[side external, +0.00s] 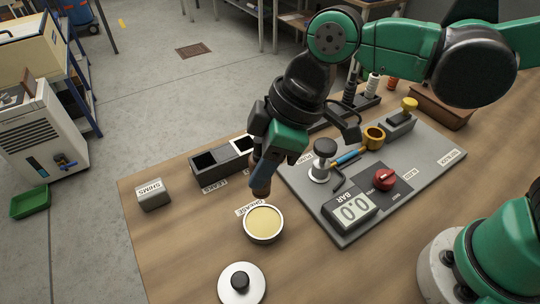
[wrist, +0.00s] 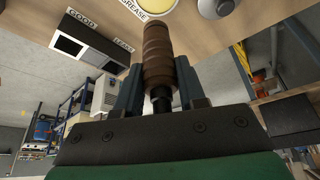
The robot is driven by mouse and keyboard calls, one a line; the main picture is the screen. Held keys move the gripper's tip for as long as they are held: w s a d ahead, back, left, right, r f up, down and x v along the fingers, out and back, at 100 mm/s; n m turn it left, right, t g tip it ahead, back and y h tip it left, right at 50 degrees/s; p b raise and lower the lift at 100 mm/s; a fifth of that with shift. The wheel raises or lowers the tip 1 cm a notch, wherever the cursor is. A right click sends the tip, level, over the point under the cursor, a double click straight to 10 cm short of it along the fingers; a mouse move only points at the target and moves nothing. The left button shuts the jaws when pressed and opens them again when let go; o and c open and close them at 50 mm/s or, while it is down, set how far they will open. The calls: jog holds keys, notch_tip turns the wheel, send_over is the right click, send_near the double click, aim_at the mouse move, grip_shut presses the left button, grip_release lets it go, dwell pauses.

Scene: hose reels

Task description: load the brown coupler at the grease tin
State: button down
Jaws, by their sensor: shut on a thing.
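The brown coupler (wrist: 157,58) is ribbed and stands between my gripper's fingers in the wrist view. My gripper (side external: 262,180) is shut on it. In the side view the coupler's lower end (side external: 261,188) points down, just behind the grease tin. The grease tin (side external: 262,223) is a round, open tin of pale yellow grease on the wooden bench, beside a GREASE label. In the wrist view part of the tin (wrist: 158,6) shows beyond the coupler's far end. I cannot tell whether the coupler touches the tin's rim.
A round lid with a black knob (side external: 241,285) lies in front of the tin. A dark two-bin box (side external: 222,162) and a SHIMS block (side external: 153,197) stand to the left. A grey test board (side external: 420,180) with gauge, red knob and fittings fills the right.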

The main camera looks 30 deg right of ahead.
aim_at(262, 196)
jog(key=shift+s+a+f, duration=0.15)
jog(key=shift+s+f, duration=0.1)
jog(key=shift+f, duration=2.85)
jog(key=shift+f, duration=0.5)
jog(key=shift+r, duration=0.1)
jog(key=shift+r, duration=3.45)
